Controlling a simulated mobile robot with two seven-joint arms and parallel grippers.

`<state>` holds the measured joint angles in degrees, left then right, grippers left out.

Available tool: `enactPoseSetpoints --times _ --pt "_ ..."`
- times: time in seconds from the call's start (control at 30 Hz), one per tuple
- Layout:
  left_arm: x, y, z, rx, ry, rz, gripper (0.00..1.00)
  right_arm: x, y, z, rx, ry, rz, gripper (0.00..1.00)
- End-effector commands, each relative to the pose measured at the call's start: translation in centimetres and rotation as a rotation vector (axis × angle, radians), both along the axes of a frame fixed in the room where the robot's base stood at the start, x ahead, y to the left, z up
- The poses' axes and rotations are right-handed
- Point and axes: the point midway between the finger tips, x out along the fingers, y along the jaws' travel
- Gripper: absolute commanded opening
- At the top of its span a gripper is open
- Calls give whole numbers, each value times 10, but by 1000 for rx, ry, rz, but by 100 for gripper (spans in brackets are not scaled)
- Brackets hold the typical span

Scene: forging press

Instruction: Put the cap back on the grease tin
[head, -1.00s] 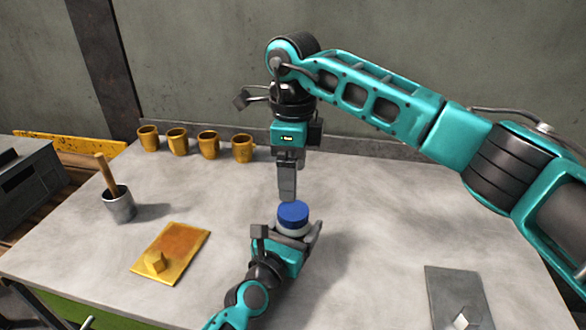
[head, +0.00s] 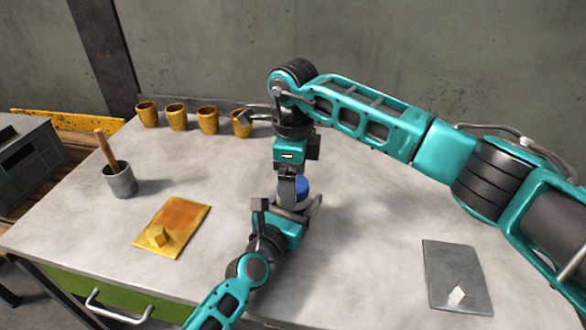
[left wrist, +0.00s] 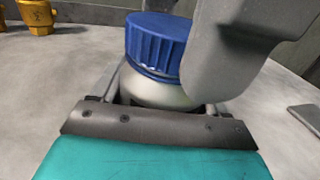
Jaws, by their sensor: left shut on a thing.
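The grease tin (left wrist: 155,88), pale with a rounded shoulder, stands between the fingers of my left gripper (head: 292,211), which is shut on it. The blue ribbed cap (left wrist: 155,42) sits on top of the tin; a thin pale band shows at its lower edge. In the head view the cap (head: 303,186) is partly hidden. My right gripper (head: 291,190) points down from above at the cap, its fingers in front of it. A large grey finger part hides the cap's right side in the left wrist view. Whether the right fingers grip the cap cannot be told.
Several yellow mugs (head: 208,120) line the back of the grey table (head: 370,200). A grey pot (head: 121,182) with a wooden handle and a rusty yellow plate (head: 180,217) with a block stand left. A grey plate (head: 445,270) with a pale block lies right.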

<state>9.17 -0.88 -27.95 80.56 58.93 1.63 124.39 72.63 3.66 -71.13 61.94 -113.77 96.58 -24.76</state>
Motion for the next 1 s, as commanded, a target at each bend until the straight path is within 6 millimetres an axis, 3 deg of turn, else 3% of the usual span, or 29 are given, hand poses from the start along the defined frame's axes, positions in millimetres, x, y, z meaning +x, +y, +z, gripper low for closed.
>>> enactPoseSetpoints --times 0.2,0.8,1.0 --pt "-1 -1 -2 2 4 -2 0 0 0 0 0 0 0 83" --pt "-1 -1 -2 2 4 -2 0 0 0 0 0 1 1 27" --pt "-1 -1 -2 2 4 -2 0 0 0 0 0 0 -123 27"
